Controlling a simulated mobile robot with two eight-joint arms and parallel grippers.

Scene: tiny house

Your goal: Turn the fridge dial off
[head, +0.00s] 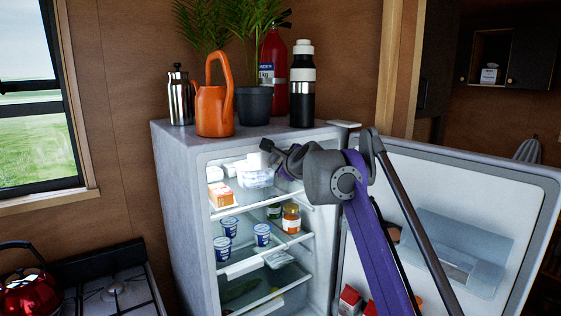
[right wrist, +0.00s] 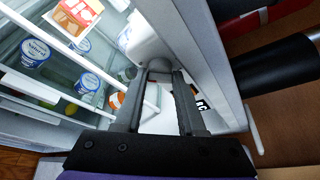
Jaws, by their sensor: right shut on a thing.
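The fridge (head: 182,205) stands against the wood wall with its door (head: 515,215) swung open to the right. My right arm reaches into the upper part of the fridge, and my right gripper (head: 270,152) is at the top inside, near a white housing. In the right wrist view, the fingers of my right gripper (right wrist: 160,72) are shut on the fridge dial (right wrist: 158,64), a small grey knob on the white housing (right wrist: 145,42). The fingers hide most of the dial, so its setting cannot be read. My left gripper is not in view.
Yogurt cups (head: 262,235), a jar (head: 291,218) and an orange-and-white carton (head: 221,195) sit on the fridge shelves. An orange watering can (head: 214,112), a plant pot (head: 254,106) and a bottle (head: 302,90) stand on top. A stove (head: 115,292) is at lower left.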

